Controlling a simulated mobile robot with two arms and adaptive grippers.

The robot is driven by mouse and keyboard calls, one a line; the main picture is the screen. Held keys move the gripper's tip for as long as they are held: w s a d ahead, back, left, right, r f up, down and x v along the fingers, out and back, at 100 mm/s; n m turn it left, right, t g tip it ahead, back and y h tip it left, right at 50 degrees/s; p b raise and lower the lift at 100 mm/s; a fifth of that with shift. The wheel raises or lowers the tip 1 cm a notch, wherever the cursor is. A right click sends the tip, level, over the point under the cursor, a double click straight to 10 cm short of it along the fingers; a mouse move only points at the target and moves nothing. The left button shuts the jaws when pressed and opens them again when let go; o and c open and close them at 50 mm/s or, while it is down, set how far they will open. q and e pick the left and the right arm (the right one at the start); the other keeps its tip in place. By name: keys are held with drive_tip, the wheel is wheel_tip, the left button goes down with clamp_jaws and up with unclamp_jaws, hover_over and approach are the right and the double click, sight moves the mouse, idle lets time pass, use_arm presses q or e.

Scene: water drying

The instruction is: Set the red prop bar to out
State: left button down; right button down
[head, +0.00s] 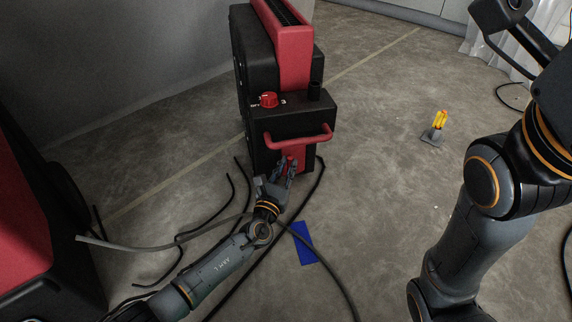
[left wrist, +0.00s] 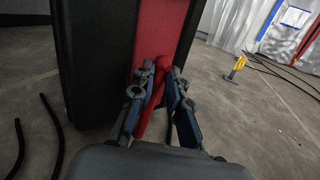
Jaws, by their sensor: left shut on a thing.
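The black and red drying machine (head: 250,60) stands upright on the floor, with a red handle (head: 300,138) on its front top. My left gripper (head: 284,168) is low in front of it, below that handle. In the left wrist view, my left gripper (left wrist: 152,98) is shut on the red prop bar (left wrist: 160,72), which runs down between its fingers in front of the machine's red panel (left wrist: 180,30). The fingers hide part of the bar. My right arm is at the right of the head view, but its gripper is not seen.
Dark hoses (head: 233,178) lie on the floor around my left arm. A blue flat piece (head: 303,243) lies in front of the machine. A yellow item on a grey base (head: 434,136) stands to the right. Another red and black machine (head: 25,215) is at the left.

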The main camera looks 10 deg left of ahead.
use_arm(q)
drive_tip(key=shift+s+d+f+m+t+h, duration=0.25)
drive_tip(key=shift+s+f+m+t+h, duration=0.1)
drive_tip(key=shift+s+f+m+t, duration=0.35)
drive_tip(key=shift+s+d+f+m+t+h, duration=0.35)
drive_tip(key=shift+s+f+m, duration=0.1)
drive_tip(key=shift+s, duration=0.4)
drive_tip(key=shift+s+d+f+m+t+h, duration=0.2)
drive_tip(key=shift+s+f+m+t+h, duration=0.1)
drive_tip(key=shift+s+f+m+t, duration=0.4)
drive_tip(key=shift+r, duration=0.1)
drive_tip(key=c, duration=1.3)
unclamp_jaws()
drive_tip(key=s+a+f, duration=0.1)
drive_tip(key=s+a, duration=0.3)
drive_tip(key=s, duration=1)
drive_tip(key=shift+a, duration=0.2)
